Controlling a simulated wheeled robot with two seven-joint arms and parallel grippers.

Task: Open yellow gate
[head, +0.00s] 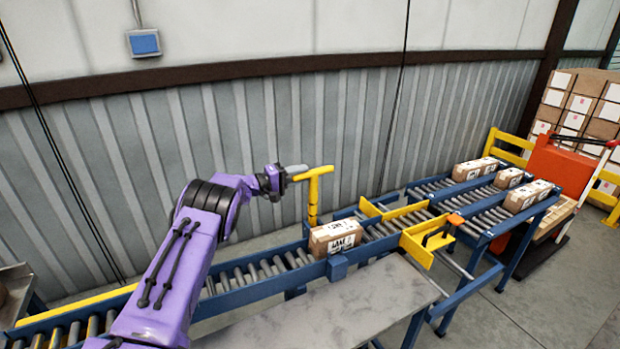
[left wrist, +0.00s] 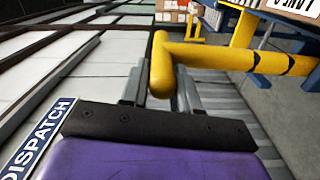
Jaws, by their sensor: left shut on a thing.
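A yellow T-shaped handle (head: 314,194) stands upright at the far side of the roller conveyor. My left gripper (head: 297,172) reaches it from the left and is shut on the end of its top bar. In the left wrist view the rounded end of the yellow handle (left wrist: 162,72) lies between the two fingers of my left gripper (left wrist: 160,92). Yellow panels (head: 398,213) stand across the conveyor beyond a carton (head: 335,236). My right gripper is out of view.
The blue-framed roller conveyor (head: 240,277) runs below my left arm. A grey table (head: 340,310) stands in front. Several cartons lie on lanes at the right, near an orange-backed cart (head: 560,166). The corrugated wall (head: 230,130) is close behind the handle.

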